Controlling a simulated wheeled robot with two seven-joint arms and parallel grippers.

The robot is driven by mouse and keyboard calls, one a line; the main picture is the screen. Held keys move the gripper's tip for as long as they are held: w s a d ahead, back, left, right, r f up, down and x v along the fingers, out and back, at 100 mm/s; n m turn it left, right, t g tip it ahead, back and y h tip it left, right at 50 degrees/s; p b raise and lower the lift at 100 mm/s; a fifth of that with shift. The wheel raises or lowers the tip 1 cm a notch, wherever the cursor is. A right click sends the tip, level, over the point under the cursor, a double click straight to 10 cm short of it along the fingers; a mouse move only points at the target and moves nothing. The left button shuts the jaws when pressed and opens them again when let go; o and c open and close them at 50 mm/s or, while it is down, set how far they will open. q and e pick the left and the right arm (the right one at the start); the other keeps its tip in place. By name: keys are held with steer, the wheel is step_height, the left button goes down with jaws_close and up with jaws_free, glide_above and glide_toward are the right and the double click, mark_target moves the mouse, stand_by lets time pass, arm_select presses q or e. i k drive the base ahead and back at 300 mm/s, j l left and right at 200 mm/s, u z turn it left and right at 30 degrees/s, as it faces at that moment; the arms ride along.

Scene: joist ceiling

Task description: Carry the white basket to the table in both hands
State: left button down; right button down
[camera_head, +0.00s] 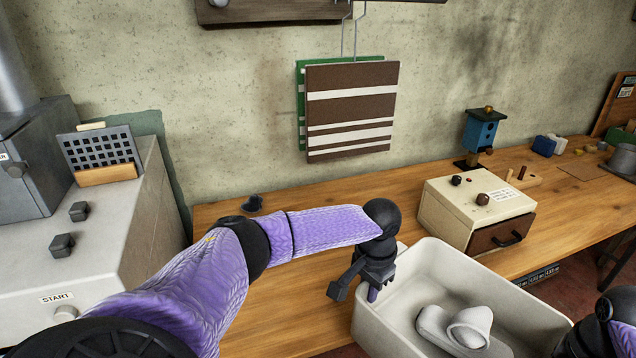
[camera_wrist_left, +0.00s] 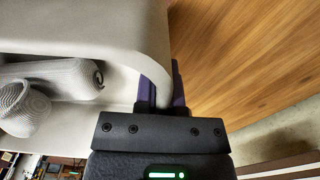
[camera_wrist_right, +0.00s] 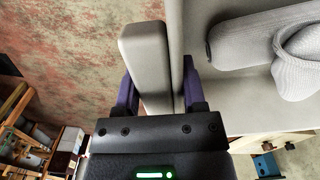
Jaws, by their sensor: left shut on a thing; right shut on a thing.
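The white basket (camera_head: 397,311) is at the lower right of the head view, in front of the wooden table (camera_head: 290,318) and overlapping its edge in the picture. A rolled light-grey item (camera_head: 466,326) lies inside it. My left gripper (camera_head: 371,290) is shut on the basket's left wall; in the left wrist view the fingers (camera_wrist_left: 162,92) straddle the rim. My right gripper (camera_wrist_right: 162,92) is shut on the basket's right side, with its fingers around the rim. In the head view only part of my right arm shows at the lower right corner. I cannot tell whether the basket touches the table.
A cream box with a brown drawer (camera_head: 470,212) stands on the table just behind the basket. A blue birdhouse (camera_head: 481,130) and small blocks (camera_head: 545,145) stand farther back. A grey-white machine (camera_head: 105,240) is at the left. The tabletop left of the cream box is mostly clear.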

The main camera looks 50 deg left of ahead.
mark_target(304, 280)
steer(key=i+u, duration=0.2)
steer(key=u, duration=0.2)
steer(key=i+l+u, duration=0.15)
steer(key=u, duration=0.25)
steer(key=i+l+u, duration=0.15)
steer(key=u, duration=0.25)
steer(key=i+l+u, duration=0.2)
steer(key=u, duration=0.2)
steer(key=i+l+u, duration=0.2)
steer(key=u, duration=0.15)
steer(key=i+l+u, duration=0.2)
steer(key=u, duration=0.2)
